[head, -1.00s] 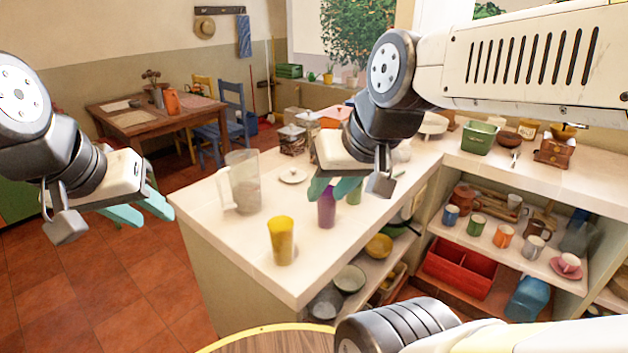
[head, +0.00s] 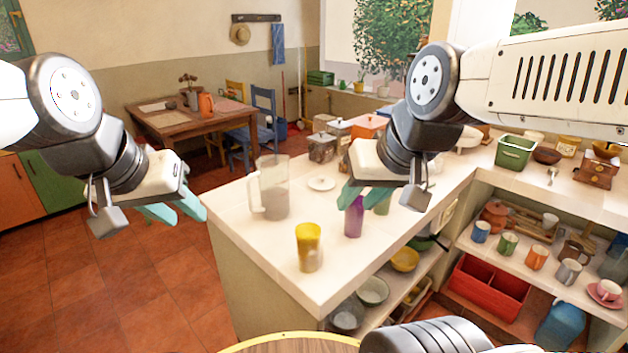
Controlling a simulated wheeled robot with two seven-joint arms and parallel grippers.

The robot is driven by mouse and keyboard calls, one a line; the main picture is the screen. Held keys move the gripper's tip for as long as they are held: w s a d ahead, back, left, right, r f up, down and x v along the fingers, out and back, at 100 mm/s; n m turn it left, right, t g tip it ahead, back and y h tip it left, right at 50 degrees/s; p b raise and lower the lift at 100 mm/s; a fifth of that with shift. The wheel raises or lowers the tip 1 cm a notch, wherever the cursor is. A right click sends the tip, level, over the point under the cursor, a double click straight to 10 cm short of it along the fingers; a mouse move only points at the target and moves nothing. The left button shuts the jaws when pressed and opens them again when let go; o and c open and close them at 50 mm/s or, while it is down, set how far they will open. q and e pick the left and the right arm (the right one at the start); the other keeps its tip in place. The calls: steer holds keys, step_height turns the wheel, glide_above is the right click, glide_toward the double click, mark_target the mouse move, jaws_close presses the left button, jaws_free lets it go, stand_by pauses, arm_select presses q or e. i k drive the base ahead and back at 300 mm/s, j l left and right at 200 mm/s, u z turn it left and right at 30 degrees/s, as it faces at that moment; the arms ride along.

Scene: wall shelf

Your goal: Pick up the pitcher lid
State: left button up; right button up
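The pitcher lid (head: 321,183), a small white disc with a knob, lies flat on the white counter. It is just right of the clear pitcher (head: 272,188), which stands upright with its handle to the left. My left gripper (head: 177,214) is left of the counter, over the floor, with its teal fingers apart and nothing between them. My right gripper (head: 362,197) is right of the lid, above the purple cup in the picture. Its teal fingers are apart, and I see nothing held. The lid is apart from both grippers.
A yellow cup (head: 308,246) stands near the counter's front corner. A purple cup (head: 354,218) and a green cup stand below my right gripper. Jars (head: 322,147) stand behind the lid. Shelves with mugs and a red crate (head: 489,287) are at the right.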

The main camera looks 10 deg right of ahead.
mark_target(321, 183)
steer(key=j, duration=0.25)
steer(key=i+j+z, duration=0.25)
steer(key=i+j, duration=0.15)
steer(key=j, duration=0.25)
steer(key=i+j+z, duration=0.1)
steer(key=j, duration=0.25)
steer(key=i+j+z, duration=0.1)
steer(key=j, duration=0.25)
steer(key=i+j+z, duration=0.1)
steer(key=i, duration=0.25)
